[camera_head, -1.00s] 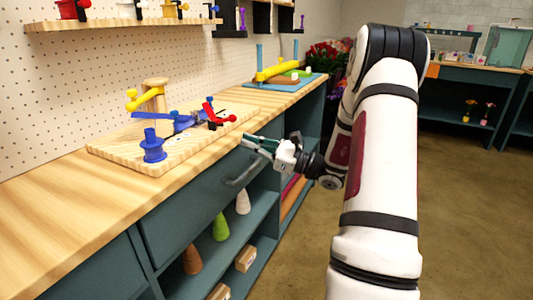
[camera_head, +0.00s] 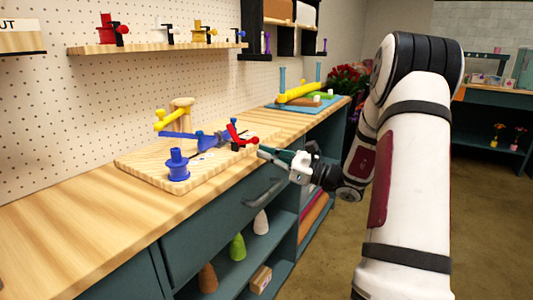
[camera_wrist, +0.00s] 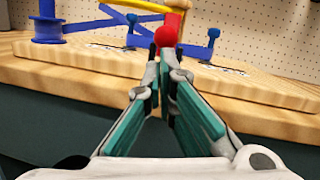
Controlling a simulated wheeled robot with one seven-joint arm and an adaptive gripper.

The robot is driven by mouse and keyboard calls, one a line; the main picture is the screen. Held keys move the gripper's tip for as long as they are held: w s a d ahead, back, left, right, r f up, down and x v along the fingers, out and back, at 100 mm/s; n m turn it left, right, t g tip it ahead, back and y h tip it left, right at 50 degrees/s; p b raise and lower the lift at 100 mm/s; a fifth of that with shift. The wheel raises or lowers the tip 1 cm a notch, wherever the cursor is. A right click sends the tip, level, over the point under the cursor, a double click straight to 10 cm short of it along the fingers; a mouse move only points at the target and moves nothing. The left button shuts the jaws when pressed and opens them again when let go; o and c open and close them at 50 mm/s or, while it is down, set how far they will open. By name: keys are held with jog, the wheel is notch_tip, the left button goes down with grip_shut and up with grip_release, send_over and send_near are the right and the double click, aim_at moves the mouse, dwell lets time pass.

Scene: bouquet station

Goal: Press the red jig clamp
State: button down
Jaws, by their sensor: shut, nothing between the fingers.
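The red jig clamp (camera_head: 238,137) stands on the wooden jig board (camera_head: 146,165), near its right front edge. In the wrist view its round red knob (camera_wrist: 166,36) is just beyond my fingertips, with the red arm (camera_wrist: 174,18) rising behind it. My gripper (camera_head: 264,151) is shut and empty, just in front of the board's edge and close to the clamp. The teal fingers also show in the wrist view (camera_wrist: 163,55). I cannot tell whether the fingertips touch the knob.
A blue spool-shaped piece (camera_head: 178,165), blue bars (camera_head: 208,138) and a yellow clamp (camera_head: 172,118) are also on the board. A drawer handle (camera_head: 264,193) sticks out below the counter (camera_head: 60,233). A yellow roller (camera_head: 302,92) stands farther back. The counter's left part is clear.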

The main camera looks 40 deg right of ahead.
jog(key=shift+r+g+h+p, duration=0.3)
jog(key=shift+r+g+p, duration=0.45)
jog(key=shift+p, duration=1.05)
jog(key=shift+w+a+r+m+g+h+p, duration=0.15)
jog(key=shift+w+r+g+h+p, duration=0.65)
jog(key=shift+p, duration=1.6)
jog(key=shift+w+a+r+m+g+h+p, duration=0.2)
jog(key=shift+r+g+p, duration=1.15)
jog(key=shift+p, duration=1.1)
jog(key=shift+w+a+r+m+g+h+p, duration=0.15)
jog(key=shift+w+r+g+h+p, duration=0.65)
jog(key=shift+p, duration=1.6)
jog(key=shift+s+r, duration=0.25)
jog(key=shift+r, duration=0.3)
